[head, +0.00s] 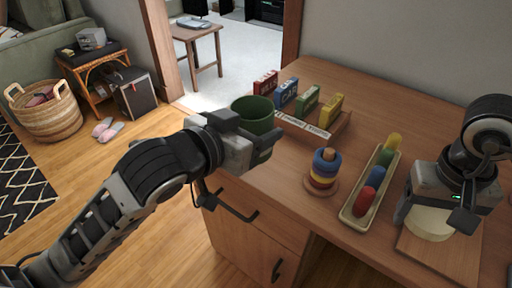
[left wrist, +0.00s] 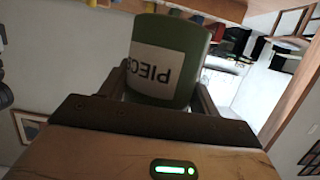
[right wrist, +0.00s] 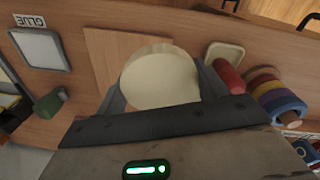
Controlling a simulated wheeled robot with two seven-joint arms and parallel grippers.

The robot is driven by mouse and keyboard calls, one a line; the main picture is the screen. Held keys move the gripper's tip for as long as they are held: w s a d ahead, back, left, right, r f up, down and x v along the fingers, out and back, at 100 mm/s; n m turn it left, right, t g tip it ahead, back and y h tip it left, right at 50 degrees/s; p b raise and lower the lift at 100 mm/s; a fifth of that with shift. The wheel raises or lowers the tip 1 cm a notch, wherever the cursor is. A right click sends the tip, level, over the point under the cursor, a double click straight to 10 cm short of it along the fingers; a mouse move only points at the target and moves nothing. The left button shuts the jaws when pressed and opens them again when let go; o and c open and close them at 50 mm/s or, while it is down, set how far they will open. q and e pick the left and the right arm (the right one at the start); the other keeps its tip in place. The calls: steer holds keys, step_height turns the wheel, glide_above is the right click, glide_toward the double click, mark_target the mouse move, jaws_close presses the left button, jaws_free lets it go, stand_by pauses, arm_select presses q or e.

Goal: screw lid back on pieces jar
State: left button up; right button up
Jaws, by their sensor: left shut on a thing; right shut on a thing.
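The green pieces jar (head: 257,112) is held by my left gripper (head: 262,146) in front of the desk's left edge. It looks upright, and its open top shows in the head view. In the left wrist view the jar (left wrist: 190,45) has a white label, partly hidden, with letters reading "PIEC". My left gripper is shut on its sides. The round cream lid (head: 429,224) is at the desk's right, over a square wooden board (head: 440,258). My right gripper (right wrist: 162,92) is shut on the lid (right wrist: 160,76). I cannot tell whether the lid touches the board.
A cream tray (head: 348,213) with coloured pegs and a stacking-ring toy (head: 324,168) stand between the grippers. The desk's back middle is clear. A labelled glue tray (right wrist: 42,48) shows in the right wrist view.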

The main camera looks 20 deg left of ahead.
steer(key=shift+f, duration=0.75)
arm_select(q)
steer(key=w+a+f, duration=0.1)
steer(key=w+f, duration=0.2)
steer(key=w+a+f+b, duration=0.1)
steer(key=w+f, duration=0.1)
steer(key=w, duration=0.2)
steer(key=w+f, duration=0.3)
steer(key=w, duration=0.1)
steer(key=shift+w+a+f, duration=0.15)
steer(key=shift+a+f, duration=0.15)
steer(key=shift+a, duration=0.1)
arm_select(e)
steer(key=shift+f, duration=0.7)
arm_select(q)
steer(key=shift+w+f, duration=0.1)
steer(key=shift+f, duration=0.1)
arm_select(e)
steer(key=shift+f, duration=0.1)
arm_select(q)
steer(key=shift+w+f+b, duration=0.1)
steer(key=shift+f+b, duration=0.5)
steer(key=shift+f, duration=1.05)
arm_select(e)
steer(key=shift+f, duration=0.4)
arm_select(q)
steer(key=shift+f, duration=0.1)
steer(key=o, duration=1.4)
steer(key=shift+f, duration=0.1)
